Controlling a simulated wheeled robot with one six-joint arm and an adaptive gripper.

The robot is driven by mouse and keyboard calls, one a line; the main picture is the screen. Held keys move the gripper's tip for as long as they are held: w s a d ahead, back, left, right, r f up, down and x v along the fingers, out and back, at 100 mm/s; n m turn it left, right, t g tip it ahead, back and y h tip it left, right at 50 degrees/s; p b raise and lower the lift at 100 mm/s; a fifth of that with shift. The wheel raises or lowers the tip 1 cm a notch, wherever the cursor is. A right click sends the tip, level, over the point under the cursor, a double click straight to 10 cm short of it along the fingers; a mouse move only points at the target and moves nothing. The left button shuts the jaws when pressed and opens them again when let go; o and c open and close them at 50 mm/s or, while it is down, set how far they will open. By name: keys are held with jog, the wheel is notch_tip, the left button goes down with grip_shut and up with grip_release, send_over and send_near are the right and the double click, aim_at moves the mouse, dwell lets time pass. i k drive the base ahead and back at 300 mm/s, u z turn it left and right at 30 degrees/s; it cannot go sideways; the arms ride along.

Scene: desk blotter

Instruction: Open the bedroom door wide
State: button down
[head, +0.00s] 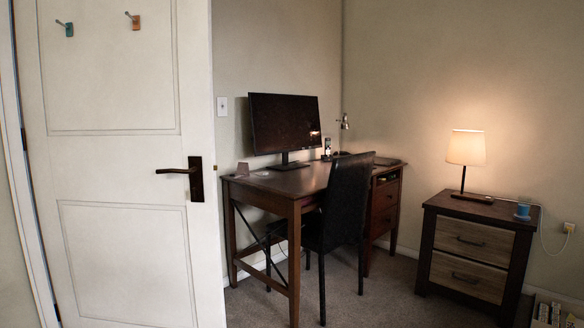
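A white panelled door (122,180) fills the left of the head view. Its hinges show along its left edge, and its free edge stands toward the middle of the picture. A dark lever handle (180,171) on a dark plate sits near that free edge, the lever level and pointing left. The door stands open, with the room visible to the right of it. My gripper is not in view, and nothing touches the handle.
A wooden desk (277,184) with a monitor (285,123) stands beyond the door's free edge. A black chair (342,207) is at the desk. A nightstand (475,219) with a lit lamp (466,148) is at right. Carpet (390,300) in front is clear.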

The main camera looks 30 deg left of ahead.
aim_at(114, 94)
jog(key=u, duration=0.1)
jog(key=i, duration=1.6)
jog(key=u, duration=1.35)
jog(key=i, duration=1)
jog(key=u, duration=0.9)
jog(key=i, duration=0.2)
jog(key=u, duration=0.25)
